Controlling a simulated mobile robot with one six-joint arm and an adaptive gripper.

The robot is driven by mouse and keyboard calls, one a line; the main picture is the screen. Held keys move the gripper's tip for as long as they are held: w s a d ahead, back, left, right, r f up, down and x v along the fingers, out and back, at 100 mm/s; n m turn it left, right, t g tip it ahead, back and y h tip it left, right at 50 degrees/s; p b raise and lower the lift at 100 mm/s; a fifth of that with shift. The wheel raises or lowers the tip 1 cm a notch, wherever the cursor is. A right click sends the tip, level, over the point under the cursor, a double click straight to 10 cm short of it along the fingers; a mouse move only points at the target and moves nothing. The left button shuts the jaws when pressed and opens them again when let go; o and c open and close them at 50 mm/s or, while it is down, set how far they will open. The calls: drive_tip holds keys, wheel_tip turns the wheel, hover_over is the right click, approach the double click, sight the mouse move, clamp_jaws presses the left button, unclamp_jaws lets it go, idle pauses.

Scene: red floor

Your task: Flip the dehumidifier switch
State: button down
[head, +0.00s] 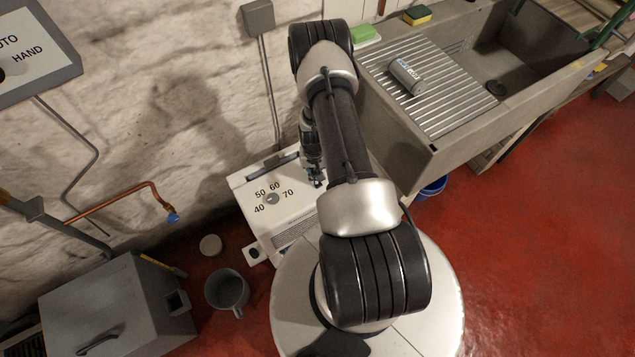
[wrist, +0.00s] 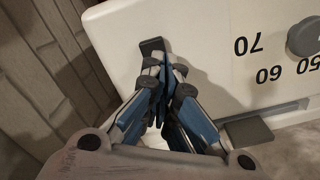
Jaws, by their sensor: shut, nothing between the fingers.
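The dehumidifier (head: 290,218) is a white box on the floor by the wall, with a grey dial (head: 272,199) on top marked 40 to 70. In the wrist view its white top (wrist: 205,35) fills the upper right, with the dial (wrist: 304,38) at the far right. A small dark rocker-like piece, likely the switch (wrist: 152,47), sits near the top's left edge. My gripper (wrist: 152,68) is shut and empty, its fingertips right at that piece; I cannot tell whether they touch. In the head view my gripper (head: 317,182) is over the box's right side, and my arm hides the switch.
A stone sink (head: 440,130) with a ribbed drainer and a can (head: 405,76) stands at the right. A blue bucket (head: 433,188) is below it. A grey mug-like container (head: 227,290) and a grey box (head: 115,310) stand at the lower left. Open red floor lies at the right.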

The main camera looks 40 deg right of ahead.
drive_tip(key=shift+r+p, duration=2.25)
drive_tip(key=shift+r, duration=1.25)
drive_tip(key=w+a+r+n+t, duration=0.1)
drive_tip(key=w+a+r, duration=0.15)
drive_tip(key=r, duration=0.85)
drive_tip(key=w+a+r+n, duration=0.2)
drive_tip(key=a+r, duration=0.2)
drive_tip(key=r, duration=0.7)
drive_tip(key=w+a+r+n+t, duration=0.1)
drive_tip(key=w+a+r, duration=0.15)
drive_tip(key=r, duration=0.85)
drive_tip(key=s+a+r+n+t, duration=0.1)
drive_tip(key=s+a+r+n, duration=0.1)
drive_tip(key=s+a+r, duration=0.5)
drive_tip(key=s+a+r+n+t, duration=0.1)
drive_tip(key=s+a+r, duration=0.4)
drive_tip(key=r, duration=0.5)
drive_tip(key=s+a+r+n, duration=0.1)
drive_tip(key=s+a, duration=0.1)
drive_tip(key=s, duration=0.7)
drive_tip(key=shift+s+a+r+n+t, duration=0.3)
drive_tip(key=shift+s+r+n, duration=0.05)
drive_tip(key=shift+s+n, duration=0.05)
